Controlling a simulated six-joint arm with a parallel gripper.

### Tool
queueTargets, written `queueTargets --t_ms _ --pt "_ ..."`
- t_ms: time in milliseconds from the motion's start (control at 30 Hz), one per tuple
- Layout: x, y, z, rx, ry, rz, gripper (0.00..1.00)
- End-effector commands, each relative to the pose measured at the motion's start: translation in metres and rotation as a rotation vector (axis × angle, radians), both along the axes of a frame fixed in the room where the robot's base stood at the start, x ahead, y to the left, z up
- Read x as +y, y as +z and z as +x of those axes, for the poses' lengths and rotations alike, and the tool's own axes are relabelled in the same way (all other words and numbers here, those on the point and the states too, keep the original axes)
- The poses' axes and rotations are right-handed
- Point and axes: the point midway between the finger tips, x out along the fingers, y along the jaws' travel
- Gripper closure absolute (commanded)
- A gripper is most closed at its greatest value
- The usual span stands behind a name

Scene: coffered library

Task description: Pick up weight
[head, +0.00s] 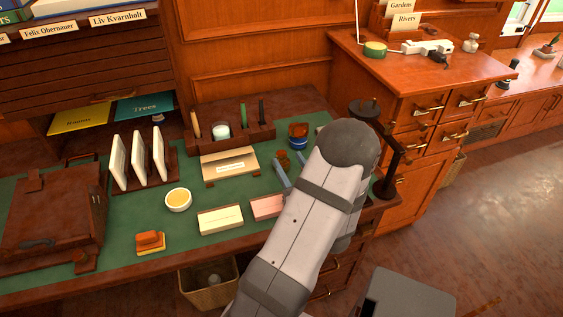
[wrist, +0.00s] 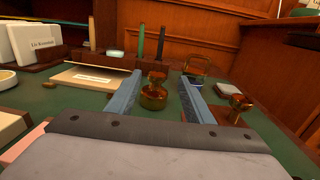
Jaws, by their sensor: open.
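A small brass weight (wrist: 154,97) with a round knob stands upright on the green desk top. In the wrist view it sits between the two blue-grey fingers of my gripper (wrist: 160,76), a little beyond their middle, with room on both sides. My gripper is open and empty; I see no contact with the weight. In the head view my gripper (head: 286,159) reaches over the right part of the desk, and the weight (head: 283,156) shows small by its fingertips. My arm hides the desk to the right of it there.
A second brass piece on wood (wrist: 237,105) lies right of the fingers. A wooden pen rack (head: 235,137) and a card stand (head: 228,166) are behind and left.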

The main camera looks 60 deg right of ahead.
Motion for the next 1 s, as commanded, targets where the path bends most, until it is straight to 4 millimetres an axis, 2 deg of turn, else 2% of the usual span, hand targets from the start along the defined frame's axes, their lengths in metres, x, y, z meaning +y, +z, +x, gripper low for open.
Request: queueTargets --t_ms 167,400,600,867,900,1000 --pt "-0.002 0.000 0.004 0.001 0.002 0.001 0.53" --pt "-0.016 0.000 0.028 0.001 0.005 0.000 0.53" --pt "-0.029 -0.001 0.042 0.001 0.003 0.000 0.53" --pt "-0.031 -0.001 0.043 0.001 0.001 0.000 0.53" --pt "-0.031 -0.001 0.043 0.001 0.001 0.000 0.55" --pt "-0.031 -0.001 0.043 0.001 0.001 0.000 0.79"
